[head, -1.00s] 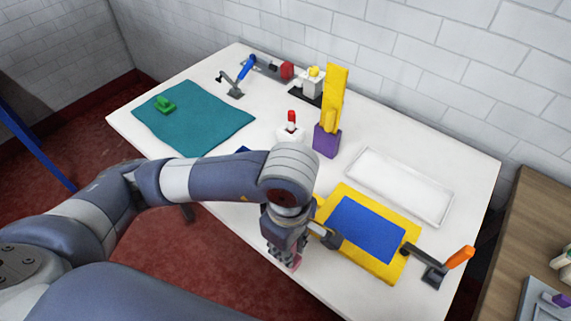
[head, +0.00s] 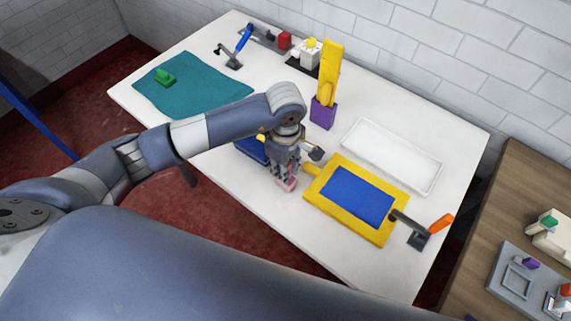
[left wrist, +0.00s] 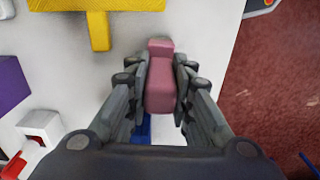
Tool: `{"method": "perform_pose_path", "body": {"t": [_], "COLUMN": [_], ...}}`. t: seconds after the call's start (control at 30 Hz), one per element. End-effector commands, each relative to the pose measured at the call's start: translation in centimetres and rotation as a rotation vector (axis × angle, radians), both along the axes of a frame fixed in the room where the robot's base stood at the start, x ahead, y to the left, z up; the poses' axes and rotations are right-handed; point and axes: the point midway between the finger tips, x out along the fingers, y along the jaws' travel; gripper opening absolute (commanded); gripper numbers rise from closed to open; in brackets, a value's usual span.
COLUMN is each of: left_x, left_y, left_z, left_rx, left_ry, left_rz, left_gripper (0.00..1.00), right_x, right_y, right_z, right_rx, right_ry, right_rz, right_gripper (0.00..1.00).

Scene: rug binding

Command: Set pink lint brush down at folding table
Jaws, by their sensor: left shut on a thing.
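The pink lint brush (left wrist: 160,82) is between the fingers of my left gripper (left wrist: 160,90), which is shut on it. In the head view my left gripper (head: 287,180) points down over the front edge area of the white folding table (head: 330,235), left of the yellow-framed blue panel. The brush's pink end (head: 288,184) shows just below the fingers there. I cannot tell whether the brush touches the tabletop. My right gripper is not in view.
The yellow frame with blue panel (head: 356,196) and a clamp with orange handle (head: 428,232) lie right. A white tray (head: 391,155) is behind. A purple block with a yellow tool (head: 323,112) stands upright farther back. A teal cloth (head: 195,88) lies left. Bare tabletop shows around the gripper.

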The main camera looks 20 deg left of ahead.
Motion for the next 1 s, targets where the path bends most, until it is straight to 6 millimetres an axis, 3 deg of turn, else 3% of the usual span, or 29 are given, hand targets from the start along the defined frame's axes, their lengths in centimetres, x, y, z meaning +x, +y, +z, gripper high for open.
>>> {"method": "perform_pose_path", "body": {"t": [0.4, 0.43, 0.5, 0.93, 1.0], "left_x": [0.0, 0.0, 0.0, 0.0, 0.2], "left_y": [0.0, 0.0, 0.0, 0.0, -0.1], "left_z": [-0.7, -0.6, -0.5, -0.1, 0.5], "left_rx": [0.0, 0.0, 0.001, 0.0, -0.002], "left_ry": [-0.002, -0.002, -0.001, 0.0, -0.006], "left_rz": [-0.001, 0.0, 0.0, 0.0, -0.002], "left_gripper": [0.0, 0.26, 0.41, 0.41, 0.41], "right_x": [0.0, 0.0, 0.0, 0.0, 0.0], "right_y": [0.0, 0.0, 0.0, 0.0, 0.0], "right_z": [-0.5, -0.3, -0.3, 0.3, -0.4], "right_rx": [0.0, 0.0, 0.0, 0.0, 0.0], "right_ry": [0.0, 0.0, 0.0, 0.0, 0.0], "right_rz": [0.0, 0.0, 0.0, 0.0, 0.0], "right_gripper": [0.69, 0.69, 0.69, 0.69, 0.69]}}
